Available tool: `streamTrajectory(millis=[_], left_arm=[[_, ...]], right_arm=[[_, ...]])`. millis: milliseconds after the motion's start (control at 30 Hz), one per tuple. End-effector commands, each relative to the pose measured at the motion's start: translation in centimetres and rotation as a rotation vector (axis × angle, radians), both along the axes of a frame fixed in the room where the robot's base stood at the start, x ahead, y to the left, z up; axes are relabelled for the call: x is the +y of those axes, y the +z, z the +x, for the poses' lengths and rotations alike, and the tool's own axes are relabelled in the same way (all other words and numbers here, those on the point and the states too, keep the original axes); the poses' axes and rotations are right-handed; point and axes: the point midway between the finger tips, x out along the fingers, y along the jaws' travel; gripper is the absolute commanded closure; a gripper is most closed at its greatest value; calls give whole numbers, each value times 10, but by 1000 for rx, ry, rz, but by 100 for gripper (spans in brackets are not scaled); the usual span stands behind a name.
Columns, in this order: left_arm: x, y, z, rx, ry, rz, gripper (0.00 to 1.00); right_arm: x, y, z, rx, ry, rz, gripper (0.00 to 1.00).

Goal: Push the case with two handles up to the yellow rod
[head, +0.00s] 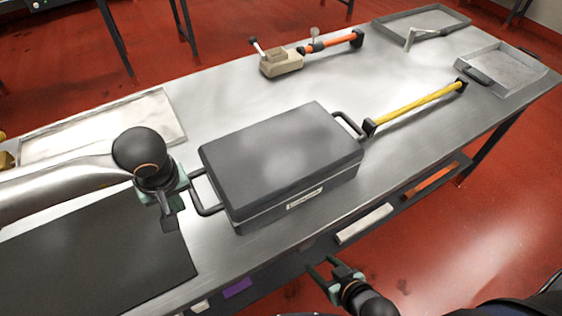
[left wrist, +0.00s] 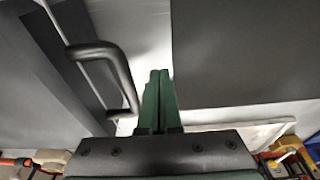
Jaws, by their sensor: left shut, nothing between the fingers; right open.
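The dark grey case (head: 280,155) lies flat on the steel table, with a handle at each end. Its left handle (head: 204,208) is beside my left gripper (head: 168,212), which is shut and empty. In the left wrist view, the shut green fingers (left wrist: 158,100) are beside the black handle (left wrist: 118,62), not around it; contact is unclear. The yellow rod (head: 418,106) lies beyond the case's right handle (head: 349,124), its near black end (head: 369,127) very close to that handle. I cannot tell whether they touch. My right gripper (head: 331,275) is open and empty, off the table's front edge.
A dark mat (head: 95,255) covers the table's front left. A shallow tray (head: 105,130) lies behind my left arm. An orange rod (head: 335,43) with a beige block (head: 281,62) is at the back. Two grey trays (head: 505,68) (head: 425,18) stand at the far right.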

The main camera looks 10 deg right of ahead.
Motion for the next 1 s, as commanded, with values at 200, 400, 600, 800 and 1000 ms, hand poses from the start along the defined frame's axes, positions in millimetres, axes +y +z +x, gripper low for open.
streamTrajectory(millis=[200, 400, 600, 800, 1000], left_arm=[[-7, 0, 2, 0, 0, -1, 100], [-12, 0, 4, 0, 0, 0, 100], [-18, -1, 6, -1, 1, -1, 100], [-25, 0, 8, -2, -1, -4, 100], [-29, 0, 9, -3, -2, -5, 100]], right_arm=[[0, -4, 0, 1, 0, 0, 38], [0, -6, 0, 1, 0, 0, 38], [0, -9, 0, 1, 0, 0, 38], [0, -11, 0, 1, 0, 0, 38], [0, -12, 0, 1, 0, 0, 38]])
